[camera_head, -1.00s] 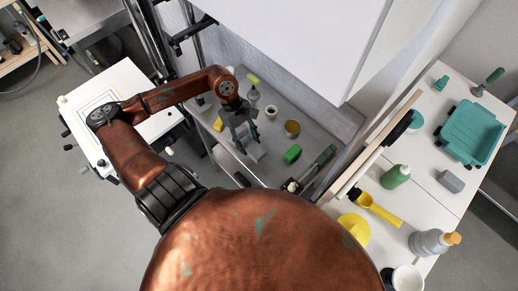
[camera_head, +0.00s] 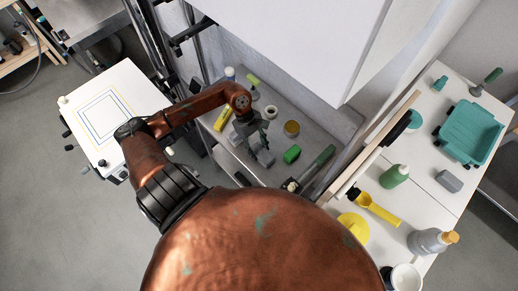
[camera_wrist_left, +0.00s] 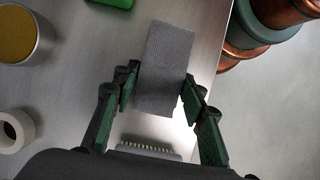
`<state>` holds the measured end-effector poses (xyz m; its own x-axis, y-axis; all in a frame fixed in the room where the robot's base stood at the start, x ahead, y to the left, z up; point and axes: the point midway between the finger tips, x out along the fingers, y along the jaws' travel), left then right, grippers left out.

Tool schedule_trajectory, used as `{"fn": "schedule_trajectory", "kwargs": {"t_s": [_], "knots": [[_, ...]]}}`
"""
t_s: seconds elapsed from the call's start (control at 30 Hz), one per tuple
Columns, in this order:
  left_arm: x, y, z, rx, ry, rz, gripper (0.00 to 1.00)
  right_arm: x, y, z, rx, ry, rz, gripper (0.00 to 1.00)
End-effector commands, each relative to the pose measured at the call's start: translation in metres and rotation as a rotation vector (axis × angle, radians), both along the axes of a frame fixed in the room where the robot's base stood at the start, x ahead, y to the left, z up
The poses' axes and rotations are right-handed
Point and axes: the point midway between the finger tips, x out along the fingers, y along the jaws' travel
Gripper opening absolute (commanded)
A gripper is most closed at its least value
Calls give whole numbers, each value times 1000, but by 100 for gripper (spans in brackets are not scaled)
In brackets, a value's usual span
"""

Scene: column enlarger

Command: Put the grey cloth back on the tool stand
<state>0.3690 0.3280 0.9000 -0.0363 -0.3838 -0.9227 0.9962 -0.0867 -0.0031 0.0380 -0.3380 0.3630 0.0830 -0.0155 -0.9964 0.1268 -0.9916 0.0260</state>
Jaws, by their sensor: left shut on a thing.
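The grey cloth (camera_wrist_left: 165,62) is a small textured rectangle between the two green-padded fingers of my left gripper (camera_wrist_left: 160,92) in the left wrist view. The fingers are shut on its near part, and its far end sticks out beyond them. In the head view my left gripper (camera_head: 254,138) points down over the grey tool stand top (camera_head: 291,118), with the cloth (camera_head: 265,158) below it near the front edge. I cannot tell whether the cloth touches the surface. My right gripper is not in view.
A green block (camera_head: 292,154), a jar with a yellow lid (camera_head: 291,128) and a white ring (camera_head: 271,111) stand close by. A yellow item (camera_head: 222,118) lies to the left. A brush-like item with pale bristles (camera_wrist_left: 150,148) lies beneath the gripper. A white bench stands right.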

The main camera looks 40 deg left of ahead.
Motion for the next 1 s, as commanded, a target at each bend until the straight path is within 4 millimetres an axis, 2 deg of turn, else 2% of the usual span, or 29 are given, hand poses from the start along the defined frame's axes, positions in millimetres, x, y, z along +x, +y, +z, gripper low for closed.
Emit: {"fn": "schedule_trajectory", "kwargs": {"t_s": [0.03, 0.07, 0.3, 0.7, 0.87, 1.0], "knots": [[0, 0, -3, 0, 1, 0, 20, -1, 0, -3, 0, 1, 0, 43], [0, 0, -3, 0, 1, 0, 40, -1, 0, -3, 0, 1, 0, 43], [0, 0, -2, 0, 0, 0, 56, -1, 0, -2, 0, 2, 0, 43], [0, 2, 4, 2, -1, 0, 56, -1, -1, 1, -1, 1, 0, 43], [2, 13, 28, 6, -2, 1, 56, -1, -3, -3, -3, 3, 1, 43], [3, 25, 56, 5, -2, -1, 56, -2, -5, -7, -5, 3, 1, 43]]}}
